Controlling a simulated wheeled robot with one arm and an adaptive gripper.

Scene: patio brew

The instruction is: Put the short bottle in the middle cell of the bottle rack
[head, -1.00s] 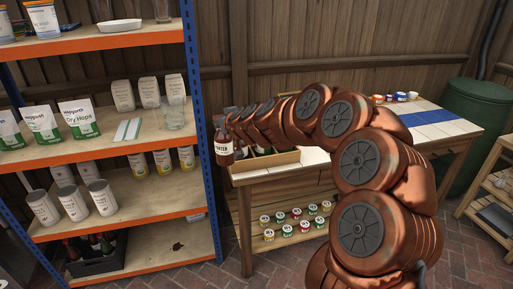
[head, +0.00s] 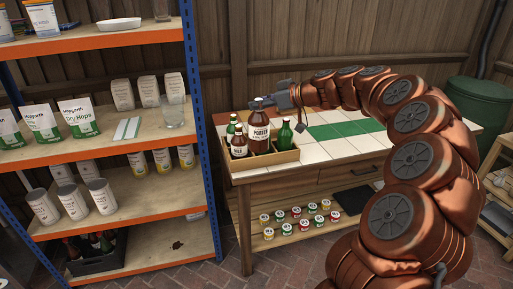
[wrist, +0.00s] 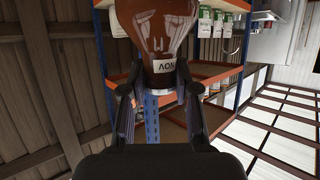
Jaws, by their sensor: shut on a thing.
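The wooden bottle rack (head: 262,168) stands on the near left corner of the tiled table. A stout brown bottle labelled PORTER (head: 258,133) is upright over the rack's middle, between the other bottles. The front wall hides its base, so I cannot tell whether it rests on the rack floor. My gripper (head: 274,104) is shut on this bottle near its top, coming from the right. In the wrist view the brown bottle (wrist: 158,25) shows large just past the fingertips (wrist: 156,84). Its label is partly seen.
A brown ALE bottle (head: 239,147) and a green bottle (head: 231,128) stand in the rack's left part, another green bottle (head: 285,135) at its right. Shelving (head: 130,140) stands close on the left. White tabletop tiles (head: 318,152) right of the rack are clear.

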